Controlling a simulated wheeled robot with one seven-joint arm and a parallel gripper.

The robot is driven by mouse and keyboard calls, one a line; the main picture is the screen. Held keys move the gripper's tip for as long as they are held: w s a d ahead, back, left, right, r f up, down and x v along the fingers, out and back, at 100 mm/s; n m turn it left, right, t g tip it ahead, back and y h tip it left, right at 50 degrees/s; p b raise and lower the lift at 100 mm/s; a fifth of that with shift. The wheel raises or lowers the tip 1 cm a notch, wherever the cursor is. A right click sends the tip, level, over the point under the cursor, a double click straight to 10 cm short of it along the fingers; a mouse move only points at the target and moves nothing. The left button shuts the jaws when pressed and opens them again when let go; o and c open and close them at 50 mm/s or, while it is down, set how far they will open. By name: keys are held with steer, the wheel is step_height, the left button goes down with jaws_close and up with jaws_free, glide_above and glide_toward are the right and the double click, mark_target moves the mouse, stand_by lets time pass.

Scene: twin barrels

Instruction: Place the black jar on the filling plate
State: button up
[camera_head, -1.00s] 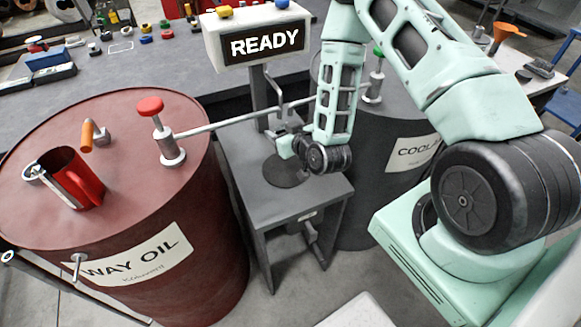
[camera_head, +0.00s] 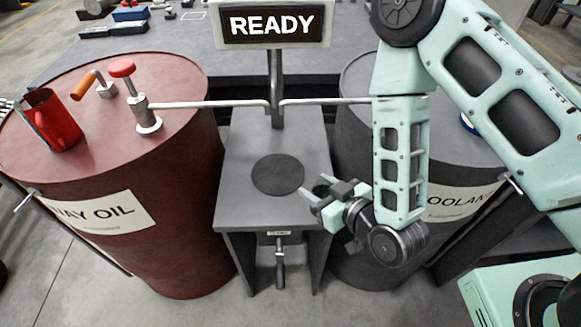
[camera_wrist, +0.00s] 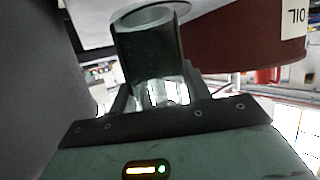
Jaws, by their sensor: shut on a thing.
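The filling plate (camera_head: 278,174) is a dark, bare disc on top of the grey stand between two barrels. My gripper (camera_head: 322,196) is to the right of the plate, near the stand's right edge, in the head view. Its fingers are shut on a dark jar, which fills the space between them in the wrist view (camera_wrist: 148,52). There the black jar is a dark, glossy cylinder with a pale rim. In the head view it is small and mostly hidden by the fingers.
The red WAY OIL barrel (camera_head: 175,215) stands left, with a red jug (camera_head: 55,120) and a red-knobbed valve (camera_head: 122,68) on top. The grey COOLANT barrel (camera_head: 358,225) stands right, partly behind my arm. Thin spouts cross behind the plate, below the READY sign (camera_head: 272,23).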

steer(key=b+x, duration=0.2)
steer(key=b, duration=0.1)
steer(key=r+b+x, duration=0.1)
steer(key=b+x, duration=0.2)
steer(key=b, duration=0.1)
steer(key=shift+w+a, duration=0.15)
steer(key=shift+w+r+b+x, duration=0.2)
steer(key=shift+b+x, duration=0.6)
steer(key=shift+x, duration=1.35)
steer(key=shift+s+r+b+x, duration=0.1)
steer(key=shift+r+b+x, duration=0.2)
steer(key=shift+b+x, duration=1.15)
steer(key=shift+w+r+b+x, duration=0.15)
steer(key=shift+r+x, duration=0.1)
steer(key=shift+x, duration=2.55)
steer(key=shift+a, duration=0.15)
steer(key=shift+f, duration=0.15)
steer(key=o, duration=1)
